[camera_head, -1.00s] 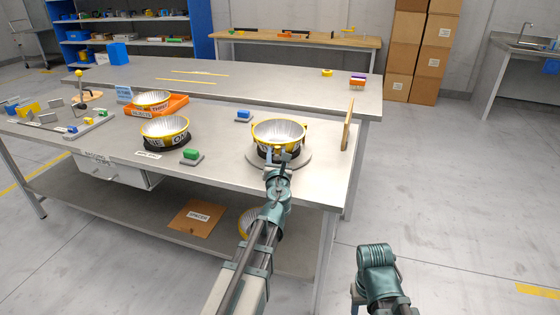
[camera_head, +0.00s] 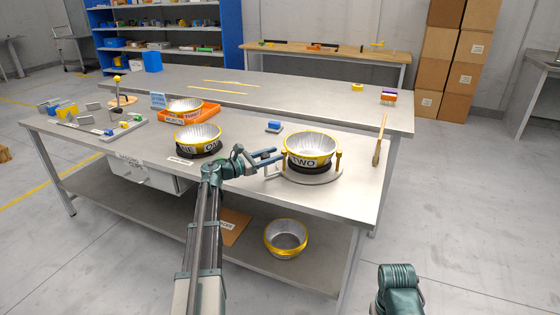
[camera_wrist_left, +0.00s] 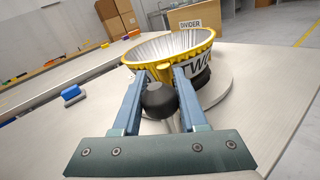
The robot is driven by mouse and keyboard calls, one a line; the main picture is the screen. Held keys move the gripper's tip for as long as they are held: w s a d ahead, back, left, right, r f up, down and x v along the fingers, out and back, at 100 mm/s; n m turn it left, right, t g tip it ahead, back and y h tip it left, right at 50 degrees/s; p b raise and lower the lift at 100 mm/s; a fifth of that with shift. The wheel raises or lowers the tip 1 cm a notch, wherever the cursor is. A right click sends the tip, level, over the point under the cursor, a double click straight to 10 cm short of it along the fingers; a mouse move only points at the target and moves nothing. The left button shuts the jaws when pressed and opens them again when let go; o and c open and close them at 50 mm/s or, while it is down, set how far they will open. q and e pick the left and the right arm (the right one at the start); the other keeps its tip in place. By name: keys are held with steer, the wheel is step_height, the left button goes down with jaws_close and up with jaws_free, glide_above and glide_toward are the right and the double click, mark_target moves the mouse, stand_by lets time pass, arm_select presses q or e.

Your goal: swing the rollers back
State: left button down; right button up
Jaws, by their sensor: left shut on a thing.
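The silver cup labelled TWO (camera_head: 303,161), with a yellow rim and black base, sits upright on a round grey plate (camera_head: 318,178). A yellow upright, likely a roller (camera_head: 338,160), stands against the cup's right side. My left gripper (camera_head: 277,157) is at the plate's left side, beside the cup. In the left wrist view its fingers close around a black ball knob (camera_wrist_left: 159,101). A yellow roller top (camera_wrist_left: 164,70) shows just beyond the knob, near the cup's rim. The knob's lever is mostly hidden. My right arm shows at the bottom right, but its fingers do not.
Cup ONE (camera_head: 198,139) stands left of my left wrist. A blue block (camera_head: 274,126) lies behind my gripper. A thin wooden board (camera_head: 380,139) stands upright at the table's right. Another cup (camera_head: 286,238) is on the lower shelf. The table behind the plate is clear.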

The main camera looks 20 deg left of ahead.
arm_select(q)
steer(key=w+a+m+g+h, duration=0.2)
steer(key=w+h, duration=0.1)
steer(key=shift+a, duration=0.4)
steer(key=shift+w+a+m+g+h, duration=0.3)
steer(key=shift+w+m+g+h, duration=0.2)
steer(key=shift+m+g, duration=0.2)
steer(key=shift+w+a+m+g+h, duration=0.25)
steer(key=shift+w+m+g+h, duration=0.1)
steer(key=shift+m+g+h, duration=0.3)
steer(key=shift+w+r, duration=0.1)
steer(key=shift+c, duration=2.3)
jaws_free()
steer(key=shift+w, duration=0.1)
steer(key=v, duration=1.4)
